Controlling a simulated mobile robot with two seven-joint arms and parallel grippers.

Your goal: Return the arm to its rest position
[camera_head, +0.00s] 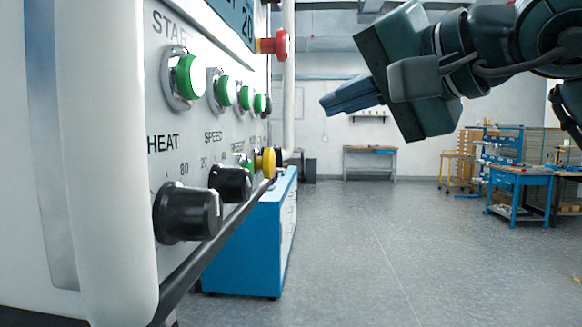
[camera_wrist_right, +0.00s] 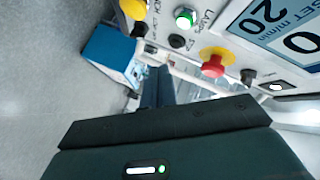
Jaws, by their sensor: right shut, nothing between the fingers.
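My right gripper (camera_head: 350,97) hangs in the upper right of the head view, with its blue fingers pointing left toward the machine's control panel. The fingers are together and hold nothing. They also show in the right wrist view (camera_wrist_right: 157,88), apart from the panel. The control panel (camera_head: 185,128) fills the left of the head view, with green buttons (camera_head: 190,76), black knobs (camera_head: 188,213) and a yellow knob (camera_head: 268,161). A red emergency-stop button (camera_head: 277,45) sticks out at its upper edge and shows in the right wrist view (camera_wrist_right: 214,62). My left gripper is not in view.
A blue cabinet (camera_head: 243,245) stands on the floor beyond the panel. Blue workbenches (camera_head: 520,180) stand at the far right, and a small table (camera_head: 370,150) stands by the back wall. The grey floor (camera_head: 385,250) between them is clear.

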